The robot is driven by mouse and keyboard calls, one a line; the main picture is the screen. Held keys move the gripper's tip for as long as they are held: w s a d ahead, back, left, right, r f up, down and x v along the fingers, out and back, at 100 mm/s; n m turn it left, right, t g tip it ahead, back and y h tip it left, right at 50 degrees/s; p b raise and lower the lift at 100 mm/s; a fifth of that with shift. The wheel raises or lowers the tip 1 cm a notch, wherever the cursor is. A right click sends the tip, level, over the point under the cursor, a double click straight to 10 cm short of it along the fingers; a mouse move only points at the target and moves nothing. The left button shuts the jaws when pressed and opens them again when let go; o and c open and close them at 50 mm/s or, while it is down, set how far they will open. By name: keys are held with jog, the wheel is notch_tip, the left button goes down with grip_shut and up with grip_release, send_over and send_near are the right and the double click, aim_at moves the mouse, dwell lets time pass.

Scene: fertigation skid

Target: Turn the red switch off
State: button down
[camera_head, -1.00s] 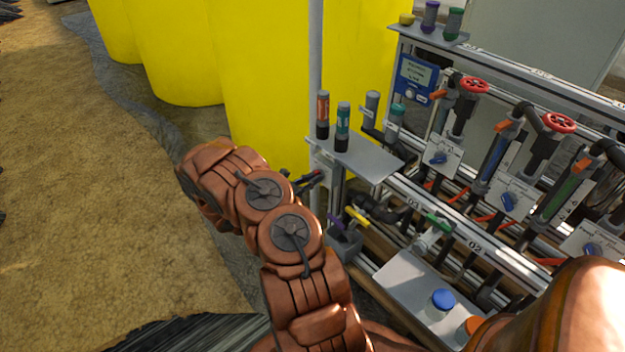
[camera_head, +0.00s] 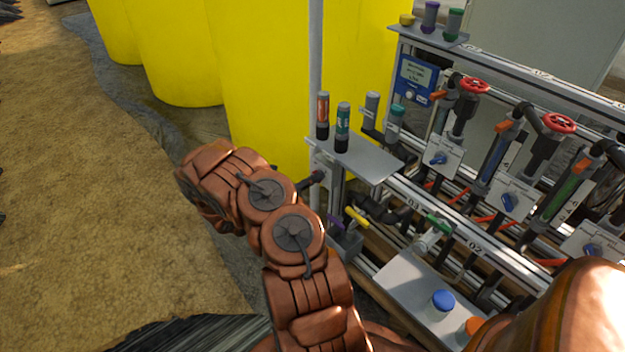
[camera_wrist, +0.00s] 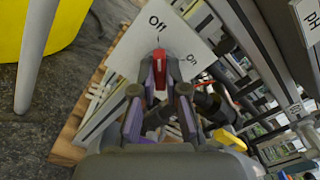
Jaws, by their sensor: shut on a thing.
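The red switch (camera_wrist: 159,64) shows in the wrist view in front of a pale plate (camera_wrist: 185,42) lettered "Off" and "On". Its red handle lies below the word "Off" and roughly in line with it, while "On" is to the right. My gripper (camera_wrist: 160,84) is shut on the red switch, with one finger on each side of the handle. The lower part of the switch is hidden between the fingers. In the head view my arm hides the switch and most of my gripper.
The skid's metal frame (camera_head: 462,232) carries several pipes and valves with red handwheels (camera_head: 474,85). A shelf (camera_head: 368,160) with bottles stands near my arm. Yellow tanks (camera_head: 262,85) stand behind. Open sandy ground (camera_head: 80,200) lies left.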

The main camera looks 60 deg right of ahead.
dwell(0.4)
jog(key=c, duration=1.2)
grip_release()
jog(key=v, duration=1.2)
